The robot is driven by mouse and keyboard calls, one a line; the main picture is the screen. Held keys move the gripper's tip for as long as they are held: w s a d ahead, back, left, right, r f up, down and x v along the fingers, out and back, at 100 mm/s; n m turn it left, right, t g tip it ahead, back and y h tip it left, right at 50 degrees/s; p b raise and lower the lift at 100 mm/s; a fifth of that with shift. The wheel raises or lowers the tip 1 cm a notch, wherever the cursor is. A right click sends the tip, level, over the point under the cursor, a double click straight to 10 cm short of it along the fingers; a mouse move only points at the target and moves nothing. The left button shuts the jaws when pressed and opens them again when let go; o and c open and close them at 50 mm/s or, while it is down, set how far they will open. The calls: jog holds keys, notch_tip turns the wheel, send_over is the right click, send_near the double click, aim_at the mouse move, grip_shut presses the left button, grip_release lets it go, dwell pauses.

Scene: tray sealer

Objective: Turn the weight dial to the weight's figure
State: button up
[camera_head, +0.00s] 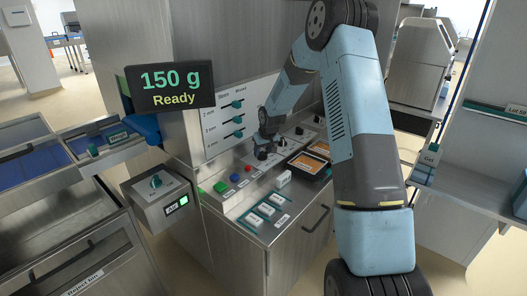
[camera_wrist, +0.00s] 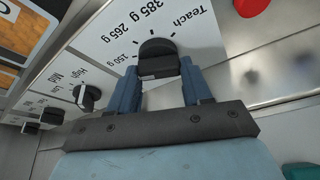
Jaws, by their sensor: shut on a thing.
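The weight dial (camera_wrist: 155,47) is a black knob on a white plate. Its printed figures 150 g, 265 g, 385 g and Teach run around it in the wrist view. My gripper (camera_wrist: 159,68) has its two blue fingers on either side of the knob and is shut on it. Which figure the knob's pointer marks is not clear. In the head view my gripper (camera_head: 265,146) is down at the control panel, and the arm hides part of the dial's surroundings. The display (camera_head: 170,86) reads "150 g" and "Ready" in green and yellow.
Another black knob (camera_wrist: 86,96), with High and Mid marks, sits close by in the wrist view. A column of teal sliders (camera_head: 238,118) stands on the upright plate behind.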

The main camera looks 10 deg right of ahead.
dwell(0.4)
jog(key=o, duration=1.1)
jog(key=shift+c, duration=0.2)
jog(key=v, duration=1.3)
jog(key=shift+r, duration=0.3)
jog(key=shift+s+d, duration=0.1)
jog(key=shift+d, duration=0.05)
